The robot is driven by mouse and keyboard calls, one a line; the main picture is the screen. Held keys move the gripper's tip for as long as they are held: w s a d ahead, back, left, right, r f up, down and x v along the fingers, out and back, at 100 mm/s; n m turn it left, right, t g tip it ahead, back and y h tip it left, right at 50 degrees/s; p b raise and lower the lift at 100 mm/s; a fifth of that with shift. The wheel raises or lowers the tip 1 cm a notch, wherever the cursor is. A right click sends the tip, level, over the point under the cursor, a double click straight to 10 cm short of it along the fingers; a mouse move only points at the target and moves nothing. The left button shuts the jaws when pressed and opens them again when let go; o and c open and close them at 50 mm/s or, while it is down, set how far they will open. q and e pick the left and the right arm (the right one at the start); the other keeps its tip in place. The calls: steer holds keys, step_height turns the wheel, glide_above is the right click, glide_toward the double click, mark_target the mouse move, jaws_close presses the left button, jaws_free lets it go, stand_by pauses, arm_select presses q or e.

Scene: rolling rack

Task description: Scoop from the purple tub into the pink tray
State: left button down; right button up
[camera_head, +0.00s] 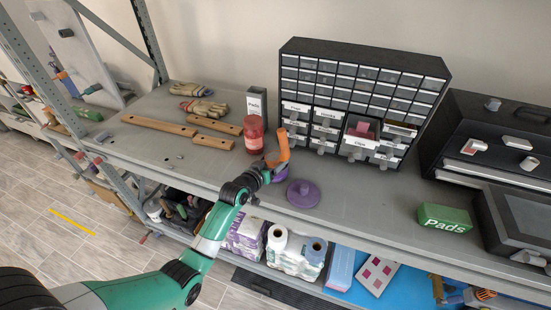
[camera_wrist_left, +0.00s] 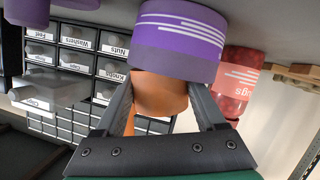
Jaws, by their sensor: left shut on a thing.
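The purple tub (camera_wrist_left: 180,38) with white stripes fills the top of the left wrist view, right beyond my fingers. In the head view only a bit of the purple tub (camera_head: 279,176) shows behind my gripper, near the shelf's front edge. My left gripper (camera_head: 266,169) is shut on an orange scoop (camera_head: 284,146), which stands up beside the tub; its rounded orange part (camera_wrist_left: 160,95) is between the fingers in the wrist view. I cannot tell whether the scoop is inside the tub. A pink object (camera_head: 365,127), possibly the pink tray, sits in an open cabinet drawer. My right gripper is out of view.
A purple lid (camera_head: 303,193) lies right of the tub. A drawer cabinet (camera_head: 350,95) stands at the back. A green Pads box (camera_head: 444,218) is at the right; the shelf between is clear.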

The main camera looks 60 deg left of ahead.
arm_select(q)
step_height(320, 180, up, 12)
steer(key=m+y+p, duration=0.1)
steer(key=m+p, duration=0.1)
steer(key=p, duration=0.7)
steer(key=shift+g, duration=0.4)
steer(key=shift+f, duration=0.1)
step_height(320, 180, up, 4)
steer(key=d, duration=0.1)
steer(key=s+d+f+m+t+h, duration=0.1)
steer(key=d+f+m+h, duration=0.1)
steer(key=d, duration=0.5)
steer(key=s+d+f+m+t+h, duration=0.1)
steer(key=d+f, duration=0.2)
steer(key=d, duration=0.5)
steer(key=s+d+f+m+h, duration=0.2)
steer(key=s+d+f, duration=0.3)
steer(key=d, duration=0.4)
steer(key=s+d+f+m+h, duration=0.2)
steer(key=s+d+f, duration=0.3)
steer(key=d, duration=0.4)
steer(key=shift+s+f+m+t+h, duration=0.2)
steer(key=shift+m+t+h, duration=0.2)
steer(key=shift+h, duration=0.4)
